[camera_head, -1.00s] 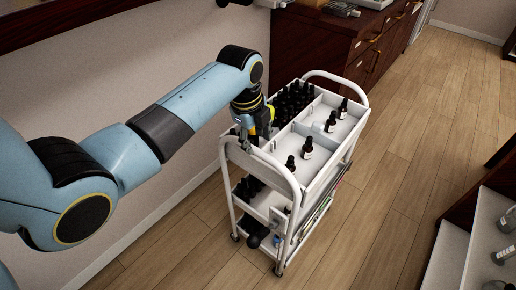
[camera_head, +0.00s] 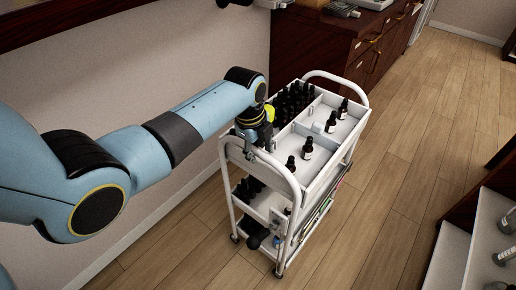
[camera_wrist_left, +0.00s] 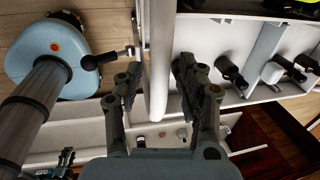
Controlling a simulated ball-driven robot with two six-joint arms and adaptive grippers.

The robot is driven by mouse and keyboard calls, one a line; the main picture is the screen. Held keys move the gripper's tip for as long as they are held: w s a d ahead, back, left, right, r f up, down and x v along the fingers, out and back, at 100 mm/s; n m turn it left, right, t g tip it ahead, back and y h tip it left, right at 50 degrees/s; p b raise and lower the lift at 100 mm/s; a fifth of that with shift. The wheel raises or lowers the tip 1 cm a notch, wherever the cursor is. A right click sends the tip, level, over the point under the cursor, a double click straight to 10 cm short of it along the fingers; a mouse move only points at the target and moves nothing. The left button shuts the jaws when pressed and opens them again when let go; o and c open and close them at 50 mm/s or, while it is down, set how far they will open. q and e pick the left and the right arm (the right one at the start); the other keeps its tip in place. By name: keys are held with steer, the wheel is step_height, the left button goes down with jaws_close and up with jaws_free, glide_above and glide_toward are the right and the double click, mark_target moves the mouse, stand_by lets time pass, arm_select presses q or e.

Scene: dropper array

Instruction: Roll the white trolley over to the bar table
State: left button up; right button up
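The white trolley (camera_head: 232,206) stands upright on the floor near the wall in the head view, with dark bottles in its top tray and more items on lower shelves. My left gripper (camera_head: 248,143) is at the trolley's near end, by the raised tubular handle. In the left wrist view my left gripper (camera_wrist_left: 155,92) has its two fingers apart, with the white tube of the handle (camera_wrist_left: 159,60) between them. A gap shows on both sides of the tube. My right gripper is out of view. I cannot tell which furniture is the bar table.
A dark wood cabinet (camera_head: 327,50) with drawers stands just behind the trolley. A dark wood unit with pale shelves (camera_head: 447,262) holding glassware is at the lower right. Bare wooden floor (camera_head: 400,160) lies between the trolley and this unit.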

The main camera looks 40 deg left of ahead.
arm_select(q)
jaws_close()
